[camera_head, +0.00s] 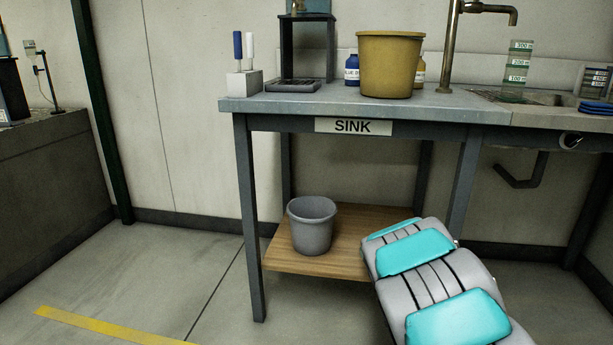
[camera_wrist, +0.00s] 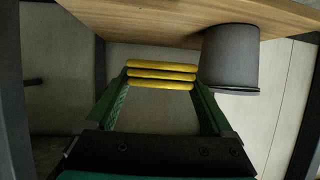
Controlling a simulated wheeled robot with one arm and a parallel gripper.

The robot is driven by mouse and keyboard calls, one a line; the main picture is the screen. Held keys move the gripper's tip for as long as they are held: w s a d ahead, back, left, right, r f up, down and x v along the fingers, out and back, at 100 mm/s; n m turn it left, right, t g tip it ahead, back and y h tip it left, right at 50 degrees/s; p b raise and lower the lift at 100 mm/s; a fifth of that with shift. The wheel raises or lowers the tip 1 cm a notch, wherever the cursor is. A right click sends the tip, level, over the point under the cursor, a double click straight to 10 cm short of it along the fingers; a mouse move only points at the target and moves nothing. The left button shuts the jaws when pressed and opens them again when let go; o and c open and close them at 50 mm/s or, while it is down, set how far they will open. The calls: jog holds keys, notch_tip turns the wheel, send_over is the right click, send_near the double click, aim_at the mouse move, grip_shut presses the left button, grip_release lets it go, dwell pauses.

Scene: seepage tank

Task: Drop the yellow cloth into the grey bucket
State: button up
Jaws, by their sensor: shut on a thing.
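The yellow cloth (camera_wrist: 161,74), folded in layers, is held between the green fingers of my gripper (camera_wrist: 160,84) in the wrist view. My gripper is shut on it. The grey bucket (camera_head: 312,228) stands upright and open on the wooden shelf under the sink table. The wrist view looks upside down, with the bucket (camera_wrist: 231,60) at the right, just beside the cloth and apart from it. The cloth is not over the bucket's mouth there. In the head view my arm hides the gripper and cloth.
The wooden shelf (camera_head: 345,248) sits low between the table legs (camera_head: 250,220), under the tabletop (camera_head: 300,108) marked SINK. A larger yellow bucket (camera_head: 389,65) stands on top. Bottles, a stand and a tap are also up there. Open floor (camera_head: 150,270) lies to the left.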

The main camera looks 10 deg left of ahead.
jog(key=shift+w+a+r+m+h+p, duration=0.4)
jog(key=shift+w+a+r+p, duration=1.25)
jog(key=shift+w+a+r, duration=2.7)
jog(key=shift+w+a+r+m+h+p, duration=0.4)
jog(key=shift+w+a+r+p, duration=1.75)
jog(key=shift+w+a, duration=3.85)
notch_tip(320, 180, down, 10)
jog(key=s+a+b, duration=0.1)
jog(key=b, duration=0.5)
jog(key=shift+b, duration=0.35)
jog(key=shift+s+r, duration=0.1)
jog(key=o, duration=1.2)
